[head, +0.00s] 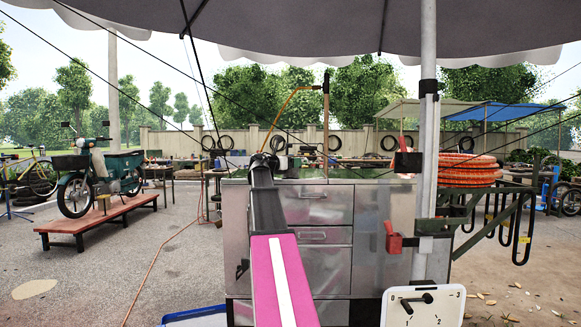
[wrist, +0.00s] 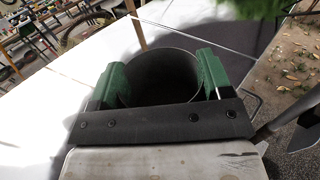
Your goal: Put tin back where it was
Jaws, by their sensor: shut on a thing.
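The tin (wrist: 162,68) shows in the wrist view as a dark grey round can with an open, hollow top. My gripper (wrist: 160,78) has its green finger pads on both sides of it, touching its wall. The lower part of the tin is hidden behind the dark bar of my gripper. In the head view my gripper (head: 264,163) is small and dark, over the left part of the metal cart (head: 318,255). The tin cannot be made out clearly there.
A pole (head: 428,150) with an umbrella rises at the cart's right. Orange hose coils (head: 470,169) lie on a side rack. A red holder (head: 393,236) and a dial plate (head: 423,306) are at the front. A thin orange-brown post (head: 326,120) stands behind the top.

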